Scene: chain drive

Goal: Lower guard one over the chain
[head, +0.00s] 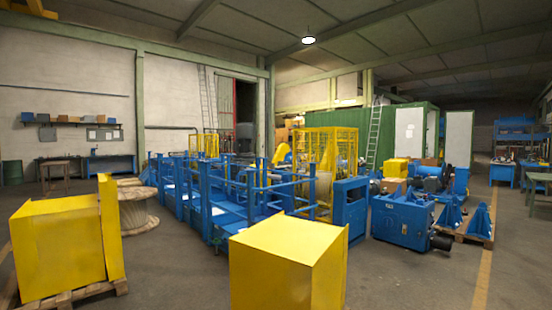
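A large yellow box-shaped cover (270,272) stands in the foreground at the bottom middle; its lower part is cut off by the picture edge. A second yellow box-shaped cover (60,250) with an upright yellow plate at its right side sits on a wooden pallet at the left. I cannot tell which of these, if either, is guard one. No chain can be made out. Neither of my grippers shows in the head view.
Blue machinery with platforms and railings (213,213) fills the middle, with a yellow mesh cage (318,145) behind. A wooden cable reel (136,212) stands left, and a blue machine unit (402,215) right. Open floor (410,280) lies at the front right.

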